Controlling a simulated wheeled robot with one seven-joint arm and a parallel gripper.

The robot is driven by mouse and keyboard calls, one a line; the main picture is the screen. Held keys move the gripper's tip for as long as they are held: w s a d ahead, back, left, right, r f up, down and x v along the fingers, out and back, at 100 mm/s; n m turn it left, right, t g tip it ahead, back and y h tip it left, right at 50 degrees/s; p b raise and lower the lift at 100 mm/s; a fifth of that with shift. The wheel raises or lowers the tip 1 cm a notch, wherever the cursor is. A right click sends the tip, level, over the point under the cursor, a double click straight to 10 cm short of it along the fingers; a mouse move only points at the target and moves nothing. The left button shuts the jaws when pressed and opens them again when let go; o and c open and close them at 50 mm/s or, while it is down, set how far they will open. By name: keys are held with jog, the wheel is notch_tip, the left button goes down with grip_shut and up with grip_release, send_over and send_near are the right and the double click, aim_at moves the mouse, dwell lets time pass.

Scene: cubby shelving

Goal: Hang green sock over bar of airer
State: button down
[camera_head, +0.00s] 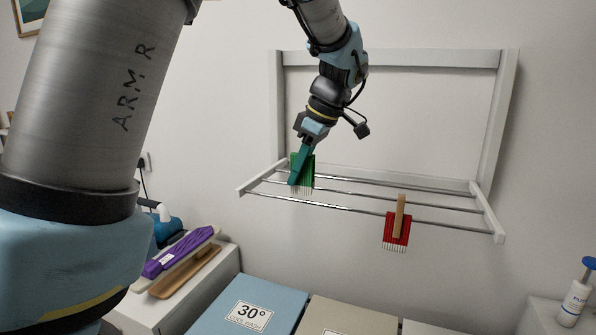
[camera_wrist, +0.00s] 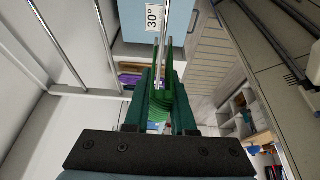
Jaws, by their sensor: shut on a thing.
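The green sock (camera_head: 307,172) is in my gripper (camera_head: 294,181), at the left part of the wall airer (camera_head: 243,190). My gripper points down, its teal fingers shut on the sock. In the wrist view, the green sock (camera_wrist: 160,113) is between the two fingers, and a metal bar (camera_wrist: 166,30) runs in line with the gap between the sock's two upright sides. The sock appears to straddle this bar; whether it rests on it I cannot tell. In the head view, the sock's fringed lower edge is close to the front bar (camera_head: 340,208), and a finger covers part of it.
A red cloth (camera_head: 396,231) hangs from the front bar under a wooden peg (camera_head: 400,212). A blue box (camera_head: 215,312) marked 30° and a beige box (camera_head: 345,318) stand below. A purple item (camera_head: 178,254) lies on the left cabinet. A bottle (camera_head: 573,303) stands at right.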

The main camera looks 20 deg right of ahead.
notch_tip(320, 180, down, 9)
jog(key=b, duration=0.6)
jog(key=shift+f, duration=0.2)
dwell(1.0)
jog(key=c, duration=0.7)
grip_release()
jog(key=shift+b, duration=0.3)
jog(key=b+v, duration=0.2)
jog(key=v, duration=0.9)
jog(key=shift+f, duration=0.1)
jog(key=shift+a, duration=0.1)
